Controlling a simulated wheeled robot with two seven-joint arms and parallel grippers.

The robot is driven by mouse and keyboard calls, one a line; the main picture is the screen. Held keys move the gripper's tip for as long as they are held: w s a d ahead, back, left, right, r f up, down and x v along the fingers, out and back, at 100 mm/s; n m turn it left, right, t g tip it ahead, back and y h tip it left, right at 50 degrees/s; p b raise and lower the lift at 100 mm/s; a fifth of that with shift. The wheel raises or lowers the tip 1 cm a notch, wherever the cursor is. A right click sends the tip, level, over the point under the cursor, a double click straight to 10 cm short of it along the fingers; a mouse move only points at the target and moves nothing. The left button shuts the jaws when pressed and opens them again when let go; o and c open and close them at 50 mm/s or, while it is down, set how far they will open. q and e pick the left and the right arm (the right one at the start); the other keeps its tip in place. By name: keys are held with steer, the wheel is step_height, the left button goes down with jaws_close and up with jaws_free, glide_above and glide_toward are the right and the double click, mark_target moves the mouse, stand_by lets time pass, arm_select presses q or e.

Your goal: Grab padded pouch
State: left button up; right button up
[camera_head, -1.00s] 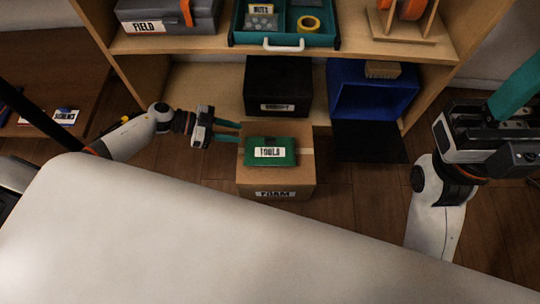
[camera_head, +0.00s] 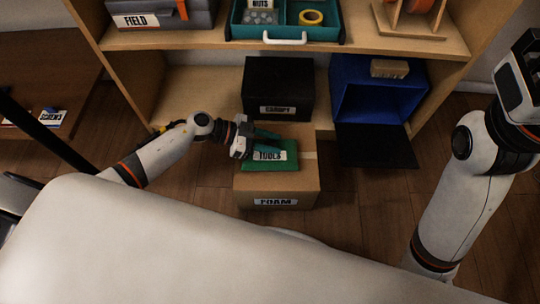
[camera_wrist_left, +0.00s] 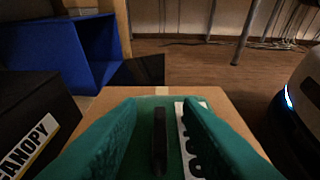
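A green padded pouch (camera_head: 285,165) with a white TOOLS label lies flat on a cardboard box (camera_head: 278,203) labelled FOAM. My left gripper (camera_head: 270,143) is over the pouch from the left and hides part of its upper left. In the left wrist view, its two teal fingers (camera_wrist_left: 160,140) are apart, with a dark upright strap or handle (camera_wrist_left: 159,140) between them. The green pouch (camera_wrist_left: 166,103) shows below and between the fingers, its label partly hidden by the right one. Contact cannot be told. My right arm shows at the right; its fingers are out of frame.
A black box (camera_head: 278,90) stands behind the cardboard box, and an open blue bin (camera_head: 375,100) stands to its right with a dark flap down. A wooden shelf (camera_head: 195,40) above holds a grey FIELD case (camera_head: 160,14) and a teal tray (camera_head: 290,36). Floor right of the cardboard box is clear.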

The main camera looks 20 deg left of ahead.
arm_select(q)
jaws_close()
steer(key=shift+r, duration=0.1)
stand_by(0.3)
